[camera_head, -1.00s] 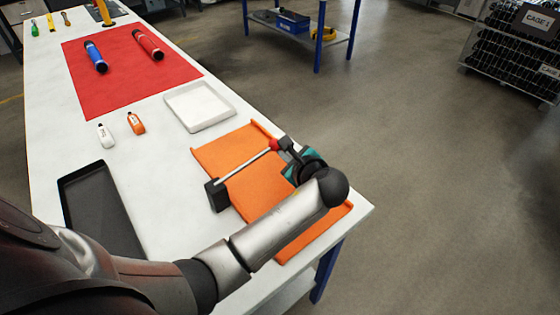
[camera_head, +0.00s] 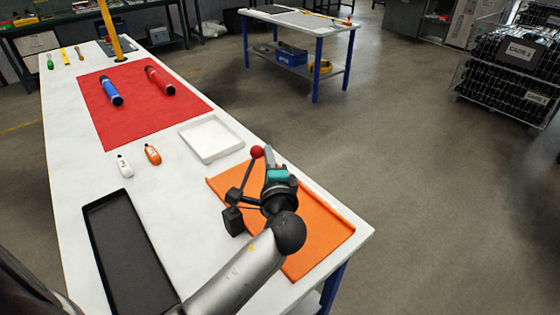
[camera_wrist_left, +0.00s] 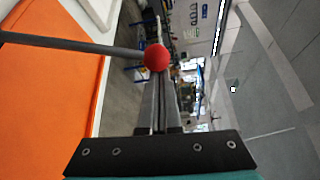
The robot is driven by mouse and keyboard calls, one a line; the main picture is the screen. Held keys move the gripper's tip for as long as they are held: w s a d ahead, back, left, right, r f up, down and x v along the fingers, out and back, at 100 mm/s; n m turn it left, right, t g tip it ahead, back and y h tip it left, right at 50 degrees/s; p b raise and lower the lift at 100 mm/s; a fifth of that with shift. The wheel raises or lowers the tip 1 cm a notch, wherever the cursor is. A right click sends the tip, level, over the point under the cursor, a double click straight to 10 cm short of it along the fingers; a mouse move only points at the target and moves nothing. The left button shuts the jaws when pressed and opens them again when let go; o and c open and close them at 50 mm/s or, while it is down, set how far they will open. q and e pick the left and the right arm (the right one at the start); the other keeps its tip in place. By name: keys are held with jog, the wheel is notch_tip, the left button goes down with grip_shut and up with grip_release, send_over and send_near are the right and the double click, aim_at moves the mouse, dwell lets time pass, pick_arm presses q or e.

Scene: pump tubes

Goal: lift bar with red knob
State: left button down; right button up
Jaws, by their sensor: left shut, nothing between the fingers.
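The bar (camera_head: 247,178) ends in a round red knob (camera_head: 257,152). It rises steeply from a dark block (camera_head: 233,220) at the left side of the orange tray (camera_head: 322,226). My left gripper (camera_head: 269,151) is shut and empty, its fingers just right of the knob. In the left wrist view the red knob (camera_wrist_left: 156,57) sits at the tips of the shut fingers (camera_wrist_left: 158,85), and the bar (camera_wrist_left: 70,44) runs off to the left. I cannot tell whether the fingers touch the knob. My right gripper is not in view.
A white tray (camera_head: 238,147) stands behind the orange tray and a black tray (camera_head: 92,222) lies to the left. A red mat (camera_head: 140,126) holds blue and red tubes farther back. The table's right edge is close.

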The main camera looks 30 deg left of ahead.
pick_arm(q)
jog(key=s+a+r+n+t+y+b, duration=0.1)
jog(key=s+a+r+n+b, duration=0.1)
jog(key=s+n+b, duration=0.2)
jog(key=shift+s+a+r+y+b, duration=0.25)
jog(key=shift+s+b, duration=0.2)
jog(key=shift+s, duration=0.55)
jog(key=shift+f, duration=0.1)
